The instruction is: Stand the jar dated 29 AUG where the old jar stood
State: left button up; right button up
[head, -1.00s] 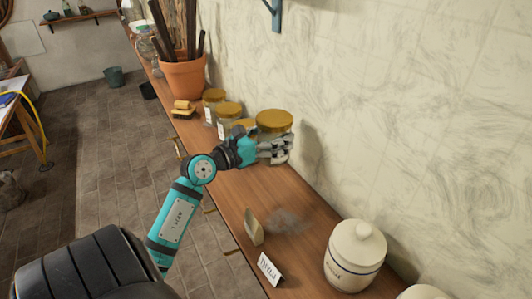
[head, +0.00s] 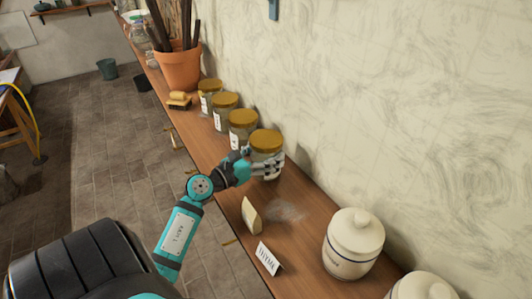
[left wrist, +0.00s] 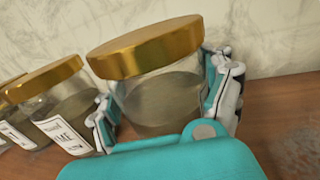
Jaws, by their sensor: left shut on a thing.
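My left gripper (head: 262,168) is shut on a glass jar with a gold lid (head: 266,141), at the near end of a row of similar jars. In the left wrist view the jar (left wrist: 160,98) stands between the fingers, roughly upright, with dull contents. Its label does not show, so I cannot read its date. Its base is hidden, so I cannot tell whether it touches the wooden shelf (head: 315,205). My right gripper is not in view.
A greyish dusty patch (head: 288,211) lies on the shelf in front of the held jar. Beside it are a pale wedge-shaped block (head: 251,216), a THYME card (head: 268,258) and a white lidded canister (head: 354,243). A terracotta pot (head: 179,70) stands farther back. The wall bounds the right side.

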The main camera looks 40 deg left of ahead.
pick_arm(q)
jog(key=shift+f, duration=0.15)
jog(key=o, duration=1.4)
jog(key=shift+c, duration=0.2)
jog(key=shift+r, duration=0.3)
jog(key=s+b, duration=0.1)
jog(key=s, duration=0.2)
jog(key=s+b, duration=0.2)
jog(key=s, duration=0.2)
jog(key=s+a+b, duration=0.1)
jog(key=s+b, duration=0.1)
jog(key=s, duration=0.1)
jog(key=shift+s+f, duration=0.3)
jog(key=shift+s, duration=0.1)
jog(key=shift+s+r, duration=0.15)
jog(key=shift+s, duration=0.5)
